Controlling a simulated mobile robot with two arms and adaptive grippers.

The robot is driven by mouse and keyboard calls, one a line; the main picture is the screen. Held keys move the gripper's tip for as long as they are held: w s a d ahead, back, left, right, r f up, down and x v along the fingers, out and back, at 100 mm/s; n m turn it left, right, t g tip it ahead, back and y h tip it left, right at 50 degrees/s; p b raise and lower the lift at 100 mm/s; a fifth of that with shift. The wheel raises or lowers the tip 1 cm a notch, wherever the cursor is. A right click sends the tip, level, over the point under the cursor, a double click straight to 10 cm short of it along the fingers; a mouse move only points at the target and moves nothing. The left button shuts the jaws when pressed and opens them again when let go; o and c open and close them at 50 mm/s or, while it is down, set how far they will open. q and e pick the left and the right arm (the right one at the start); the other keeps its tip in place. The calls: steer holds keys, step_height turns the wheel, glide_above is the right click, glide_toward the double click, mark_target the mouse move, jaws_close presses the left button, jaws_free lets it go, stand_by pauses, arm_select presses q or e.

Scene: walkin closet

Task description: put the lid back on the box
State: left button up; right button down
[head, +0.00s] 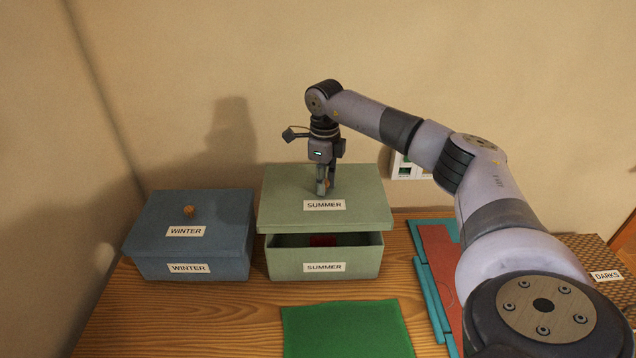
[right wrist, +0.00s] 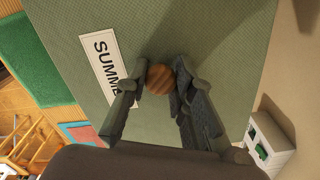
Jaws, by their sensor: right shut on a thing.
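The green lid (head: 290,207) labelled SUMMER hangs just above the green SUMMER box (head: 295,265) in the head view. A dark gap shows between lid and box at the front, with something red inside the box. My right gripper (head: 326,190) points straight down and is shut on the lid's round wooden knob. In the right wrist view the knob (right wrist: 160,79) sits between the two fingers, with the lid's green top (right wrist: 200,35) beneath. Whether the lid's back edge touches the box is hidden. My left gripper is not in view.
A blue WINTER box (head: 190,260) with its lid on stands close at the left. A green cloth (head: 345,330) lies in front, red and teal flat pieces (head: 437,262) at the right. A woven DARKS container (head: 590,255) is at far right. The wall is behind.

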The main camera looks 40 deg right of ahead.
step_height(320, 180, down, 5)
steer(key=b, duration=0.4)
steer(key=shift+f, duration=0.15)
steer(key=shift+p, duration=0.35)
stand_by(1.0)
steer(key=shift+f+b, duration=0.65)
steer(key=shift+f, duration=0.8)
stand_by(0.9)
steer(key=shift+f, duration=0.1)
stand_by(0.7)
steer(key=c, duration=1.3)
jaws_free()
